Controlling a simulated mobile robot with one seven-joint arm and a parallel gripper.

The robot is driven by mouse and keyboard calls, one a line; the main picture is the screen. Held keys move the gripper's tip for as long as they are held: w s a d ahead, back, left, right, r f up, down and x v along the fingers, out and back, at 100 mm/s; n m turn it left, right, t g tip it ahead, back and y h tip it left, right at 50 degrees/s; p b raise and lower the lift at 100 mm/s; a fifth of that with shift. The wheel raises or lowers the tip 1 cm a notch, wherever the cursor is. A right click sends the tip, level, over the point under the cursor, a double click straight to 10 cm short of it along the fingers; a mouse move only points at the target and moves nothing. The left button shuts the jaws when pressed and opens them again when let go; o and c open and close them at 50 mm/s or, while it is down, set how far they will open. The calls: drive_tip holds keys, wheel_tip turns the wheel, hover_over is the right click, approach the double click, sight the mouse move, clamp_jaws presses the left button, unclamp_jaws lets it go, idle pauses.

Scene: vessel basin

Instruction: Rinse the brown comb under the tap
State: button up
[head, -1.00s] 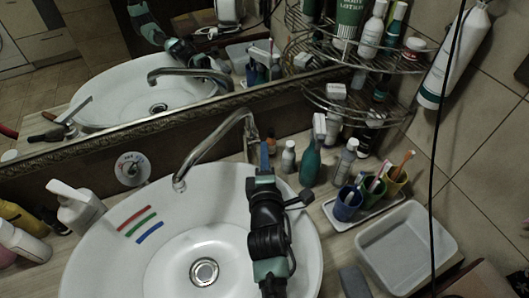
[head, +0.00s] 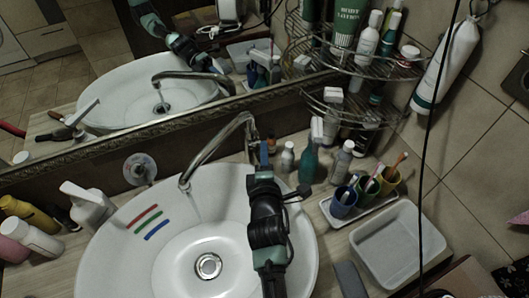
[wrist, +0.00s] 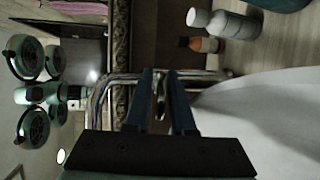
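I cannot make out a brown comb in either view. The chrome tap (head: 212,148) arches over the white basin (head: 120,255), its spout end above the bowl. A faint pale streak shows below the spout; it looks like running water. My gripper (head: 268,168) is at the tap's base, right of the spout, with my forearm over the basin's right side. In the wrist view my gripper (wrist: 161,75) has two blue fingers with a gap between them. A small metal part of the tap (wrist: 160,106) shows in that gap; I cannot tell if the fingers touch it.
Bottles (head: 308,163) stand right of the tap. Cups with toothbrushes (head: 343,203) and a white tub (head: 400,245) are farther right. A wire rack (head: 385,66) hangs above. A soap dispenser (head: 92,208) stands left. A mirror (head: 100,85) runs behind. Coloured stripes mark the basin's left.

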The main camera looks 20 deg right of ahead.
drive_tip(key=shift+s, duration=0.1)
drive_tip(key=v, duration=1.2)
drive_tip(key=shift+s, duration=0.35)
drive_tip(key=shift+a+r, duration=0.1)
drive_tip(key=shift+r, duration=0.05)
